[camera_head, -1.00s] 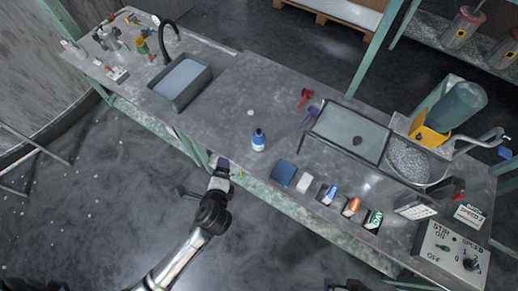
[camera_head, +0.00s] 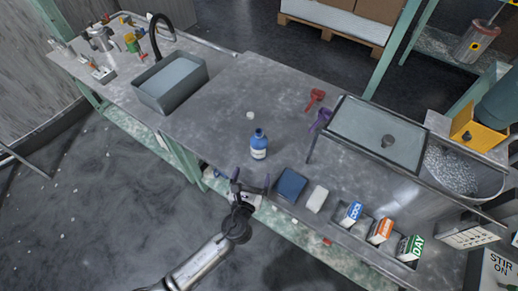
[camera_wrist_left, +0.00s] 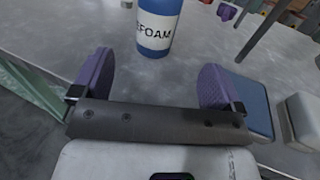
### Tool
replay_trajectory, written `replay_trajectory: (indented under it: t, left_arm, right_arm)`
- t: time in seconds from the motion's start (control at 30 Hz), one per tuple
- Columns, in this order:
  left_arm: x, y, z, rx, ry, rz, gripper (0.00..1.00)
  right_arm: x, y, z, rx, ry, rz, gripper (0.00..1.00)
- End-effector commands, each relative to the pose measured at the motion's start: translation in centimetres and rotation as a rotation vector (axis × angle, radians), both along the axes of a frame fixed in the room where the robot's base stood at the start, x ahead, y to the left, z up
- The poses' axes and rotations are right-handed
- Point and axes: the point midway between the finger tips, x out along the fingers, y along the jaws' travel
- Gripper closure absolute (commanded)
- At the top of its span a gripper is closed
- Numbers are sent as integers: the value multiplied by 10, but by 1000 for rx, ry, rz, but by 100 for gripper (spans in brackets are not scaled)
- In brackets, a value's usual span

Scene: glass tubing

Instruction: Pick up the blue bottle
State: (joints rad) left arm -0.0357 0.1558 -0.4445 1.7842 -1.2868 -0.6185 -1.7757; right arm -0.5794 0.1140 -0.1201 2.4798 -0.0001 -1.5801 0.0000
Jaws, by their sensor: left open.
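The blue bottle (camera_head: 258,143) stands upright on the grey worktop near its front edge, with a white label. In the left wrist view the lower part of the bottle (camera_wrist_left: 158,26) shows, with "FOAM" readable on the label; its top is cut off. My left gripper (camera_head: 250,183) is open at the front edge of the worktop, just short of the bottle and apart from it. In the left wrist view its two purple-padded fingers (camera_wrist_left: 158,80) are spread, with the bottle beyond them and nothing between them. My right gripper is not in view.
A blue block (camera_head: 292,184) and a white block (camera_head: 317,198) lie right of the gripper. Labelled boxes (camera_head: 381,230) stand further right. A red item (camera_head: 315,97) and a purple item (camera_head: 320,119) lie behind, beside a framed tray (camera_head: 345,153). A sink basin (camera_head: 172,97) is left.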

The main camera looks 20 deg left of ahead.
Motion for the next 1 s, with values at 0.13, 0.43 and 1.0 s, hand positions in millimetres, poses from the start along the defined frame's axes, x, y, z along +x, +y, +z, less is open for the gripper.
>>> replay_trajectory:
  t: [0.13, 0.43, 1.0]
  left_arm:
    - [28, 4, -1, -1, -3, 1, 8]
    - [65, 10, 0, -4, -1, 1, 8]
    - [115, 20, 3, -4, 0, 2, 8]
  right_arm:
    - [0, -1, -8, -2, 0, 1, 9]
    - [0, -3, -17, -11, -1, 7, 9]
    - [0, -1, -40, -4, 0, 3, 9]
